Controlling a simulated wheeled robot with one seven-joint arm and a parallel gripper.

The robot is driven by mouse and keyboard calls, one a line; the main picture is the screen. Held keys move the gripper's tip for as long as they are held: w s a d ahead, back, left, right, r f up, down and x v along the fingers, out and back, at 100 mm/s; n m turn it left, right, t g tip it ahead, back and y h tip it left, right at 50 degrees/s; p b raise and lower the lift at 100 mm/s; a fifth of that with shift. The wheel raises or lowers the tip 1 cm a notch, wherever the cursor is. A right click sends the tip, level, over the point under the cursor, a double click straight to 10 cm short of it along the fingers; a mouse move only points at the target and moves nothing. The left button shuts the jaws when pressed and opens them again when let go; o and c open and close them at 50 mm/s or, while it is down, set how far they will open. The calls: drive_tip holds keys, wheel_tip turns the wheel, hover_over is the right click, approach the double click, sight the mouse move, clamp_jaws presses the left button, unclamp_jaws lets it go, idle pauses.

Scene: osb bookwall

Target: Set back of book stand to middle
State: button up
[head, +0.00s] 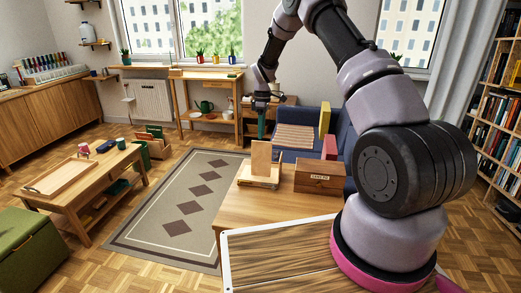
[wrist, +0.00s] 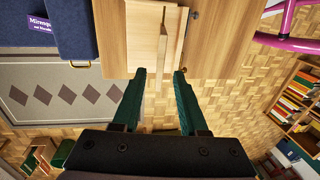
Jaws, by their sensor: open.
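The book stand (head: 261,158) is pale wood and sits on the near table, its back panel raised steeply above a low base (head: 257,181). I cannot tell which setting the back is in. In the wrist view the book stand (wrist: 147,45) lies beyond the fingertips, its back seen as a narrow upright strip. My gripper (head: 261,130) has teal fingers and hangs in the air above and behind the stand in the head view. In the wrist view my gripper (wrist: 160,73) is open with nothing between its fingers, apart from the stand.
A brown wooden box (head: 320,178) stands close to the right of the stand on the table (head: 250,209). A blue sofa (head: 312,118) is behind. The rug (head: 150,225) to the left is clear. A dark blue object (wrist: 75,25) shows at upper left in the wrist view.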

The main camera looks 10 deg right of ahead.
sight(261, 154)
drive_tip(key=f, duration=0.2)
drive_tip(key=s+f, duration=0.1)
drive_tip(key=f, duration=0.5)
drive_tip(key=shift+s+a+f, duration=0.15)
drive_tip(key=shift+s+a, duration=0.1)
clamp_jaws()
drive_tip(key=shift+w, duration=0.1)
idle(0.9)
